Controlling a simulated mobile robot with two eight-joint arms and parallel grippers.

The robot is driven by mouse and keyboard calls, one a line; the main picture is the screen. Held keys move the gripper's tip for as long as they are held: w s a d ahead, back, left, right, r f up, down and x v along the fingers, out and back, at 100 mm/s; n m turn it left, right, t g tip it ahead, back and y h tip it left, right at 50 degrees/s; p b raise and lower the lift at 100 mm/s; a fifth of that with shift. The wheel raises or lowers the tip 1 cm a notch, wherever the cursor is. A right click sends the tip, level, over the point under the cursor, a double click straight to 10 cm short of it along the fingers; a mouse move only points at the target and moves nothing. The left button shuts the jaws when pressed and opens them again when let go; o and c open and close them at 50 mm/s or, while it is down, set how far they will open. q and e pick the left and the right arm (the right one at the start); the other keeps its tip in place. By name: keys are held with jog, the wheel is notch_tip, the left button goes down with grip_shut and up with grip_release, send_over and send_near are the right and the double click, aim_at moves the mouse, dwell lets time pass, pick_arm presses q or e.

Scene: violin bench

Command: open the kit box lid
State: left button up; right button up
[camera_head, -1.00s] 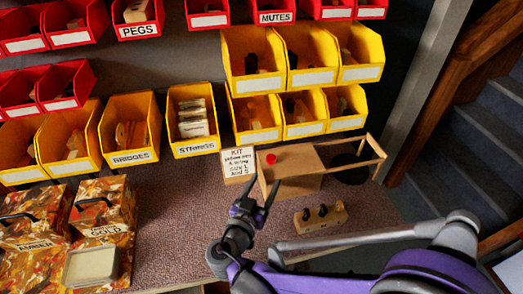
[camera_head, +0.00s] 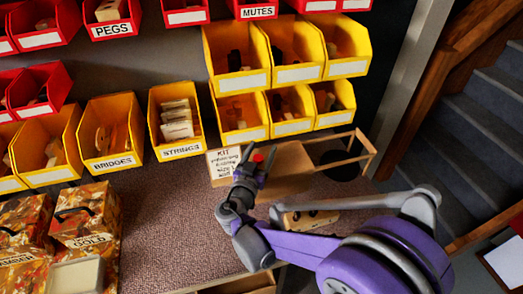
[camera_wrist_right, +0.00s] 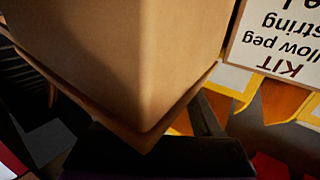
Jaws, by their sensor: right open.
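The kit box (camera_head: 290,168) is a light wooden box at the back of the bench, right of the KIT card (camera_head: 222,164). Its top looks closed, with a red knob (camera_head: 258,158) near its left end. An open wooden frame (camera_head: 345,150) extends from its right side. My right gripper (camera_head: 258,154) is open, its fingertips seen on either side of the knob; I cannot tell whether they touch it. In the right wrist view a wooden box corner (camera_wrist_right: 140,70) fills the middle, close to the dark gripper parts. My left gripper is out of view.
A wooden block with dark pegs (camera_head: 308,219) lies in front of the box, partly behind my arm. Yellow bins (camera_head: 294,127) rise behind. Patterned cases (camera_head: 88,222) stand at left. The middle bench mat (camera_head: 170,215) is clear.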

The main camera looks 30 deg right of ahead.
jog(key=shift+w+d, duration=0.15)
jog(key=shift+c, duration=0.4)
grip_shut()
dwell(1.0)
